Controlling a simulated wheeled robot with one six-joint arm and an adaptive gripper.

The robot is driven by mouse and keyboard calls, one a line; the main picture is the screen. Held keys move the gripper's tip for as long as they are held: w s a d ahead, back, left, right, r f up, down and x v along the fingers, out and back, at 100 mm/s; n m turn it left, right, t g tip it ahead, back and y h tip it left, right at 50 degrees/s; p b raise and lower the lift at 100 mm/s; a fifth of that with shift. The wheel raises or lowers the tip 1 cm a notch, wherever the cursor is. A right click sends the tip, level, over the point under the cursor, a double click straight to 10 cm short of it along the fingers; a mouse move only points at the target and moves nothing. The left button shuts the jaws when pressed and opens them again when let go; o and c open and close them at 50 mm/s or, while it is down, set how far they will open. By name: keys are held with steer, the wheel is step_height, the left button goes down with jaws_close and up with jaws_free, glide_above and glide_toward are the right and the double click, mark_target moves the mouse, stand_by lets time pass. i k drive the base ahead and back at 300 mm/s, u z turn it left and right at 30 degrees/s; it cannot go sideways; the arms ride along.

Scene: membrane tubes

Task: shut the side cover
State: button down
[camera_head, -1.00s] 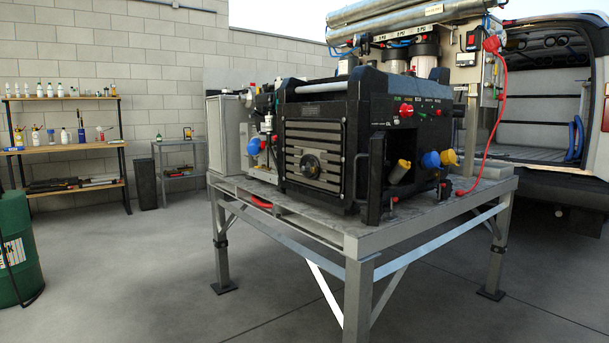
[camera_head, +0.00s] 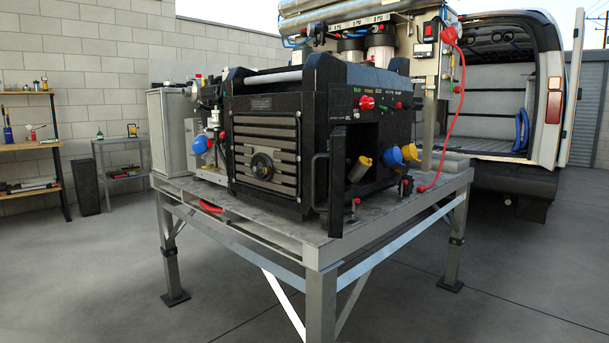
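The black machine (camera_head: 345,92) stands on a grey metal table (camera_head: 262,232). What looks like its side cover (camera_head: 337,188) is a narrow black panel at the machine's near right corner, seen almost edge-on. It appears to stand open, swung out from the right side. A black bar handle (camera_head: 315,180) is beside it. The hinge cannot be made out. My gripper is not in view.
A red cable (camera_head: 456,120) hangs from the panel behind the machine to the tabletop. A van (camera_head: 553,90) stands open at the right. Shelves (camera_head: 30,145) stand along the wall at left. The floor in front and to both sides of the table is clear.

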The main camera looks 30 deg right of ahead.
mark_target(337, 155)
steer(key=z, duration=0.3)
steer(key=i, duration=0.7)
steer(key=z, duration=0.3)
steer(key=k, duration=1.2)
steer(key=z, duration=0.45)
